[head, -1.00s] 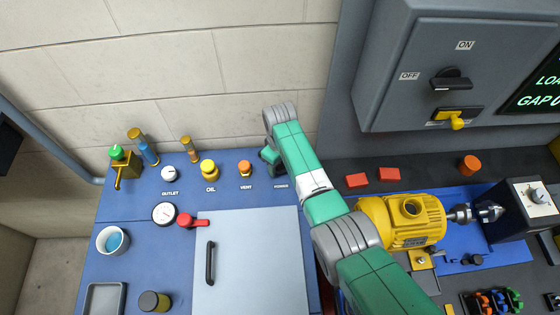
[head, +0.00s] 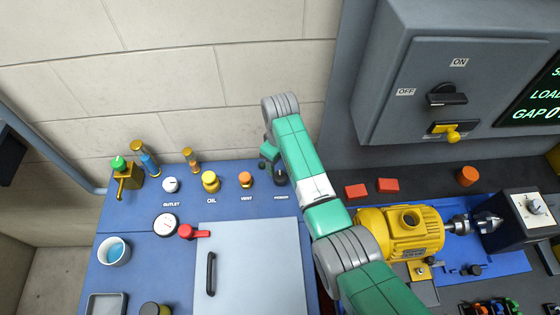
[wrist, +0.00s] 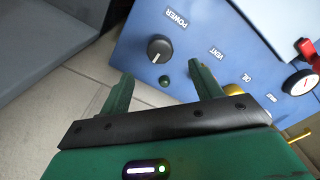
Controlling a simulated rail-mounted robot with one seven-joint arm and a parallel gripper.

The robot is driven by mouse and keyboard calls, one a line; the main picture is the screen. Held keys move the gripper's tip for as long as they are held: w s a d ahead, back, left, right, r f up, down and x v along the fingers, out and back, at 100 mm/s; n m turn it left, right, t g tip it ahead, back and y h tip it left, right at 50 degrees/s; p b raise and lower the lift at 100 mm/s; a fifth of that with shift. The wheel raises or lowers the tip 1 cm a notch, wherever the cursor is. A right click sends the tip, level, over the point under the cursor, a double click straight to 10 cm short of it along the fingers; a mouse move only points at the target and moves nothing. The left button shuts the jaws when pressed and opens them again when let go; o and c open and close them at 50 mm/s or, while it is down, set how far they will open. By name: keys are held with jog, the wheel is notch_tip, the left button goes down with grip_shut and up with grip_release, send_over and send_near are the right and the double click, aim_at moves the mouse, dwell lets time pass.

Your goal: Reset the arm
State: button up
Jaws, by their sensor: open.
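My arm (head: 296,150) is green and grey and reaches from the lower right up toward the back wall, its wrist bent down behind the blue bench's back edge. In the wrist view my gripper (wrist: 163,85) is open, with its two green fingers apart and nothing between them. The fingers do not appear to touch the knob. In the head view the POWER knob (head: 280,178) shows just below the wrist; the fingers are mostly hidden there.
Left of the knob stand the orange VENT (head: 246,175), yellow OIL (head: 210,181) and white OUTLET (head: 170,185) controls. A red-handled valve (head: 192,232) and grey lid (head: 250,265) are in front. A yellow motor (head: 402,232) is right of my arm. A grey switch box (head: 440,80) hangs above.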

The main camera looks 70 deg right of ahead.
dwell(0.4)
jog(key=w+a+r+n+t+h, duration=0.15)
jog(key=w+a+r+t, duration=0.35)
jog(key=w+a+r, duration=0.5)
jog(key=w+a+r+t+h, duration=0.3)
jog(key=w+a+r+t, duration=0.25)
jog(key=w+r, duration=0.65)
jog(key=s+a+r+n+t, duration=0.1)
jog(key=a+r+t, duration=0.5)
jog(key=a+r, duration=1.05)
jog(key=s+a+r+t+y, duration=0.2)
jog(key=s+a+r+t, duration=0.2)
jog(key=s+a+r, duration=0.45)
jog(key=s+a+r+t+y, duration=0.3)
jog(key=s+a+r+t, duration=0.25)
jog(key=s+r, duration=0.55)
notch_tip(320, 180, up, 14)
jog(key=w+g+p, duration=0.1)
jog(key=w+p, duration=0.1)
jog(key=p, duration=1.1)
jog(key=shift+w+a+f+n+p, duration=0.15)
jog(key=shift+a+n+p, duration=0.05)
jog(key=shift+n+p, duration=0.15)
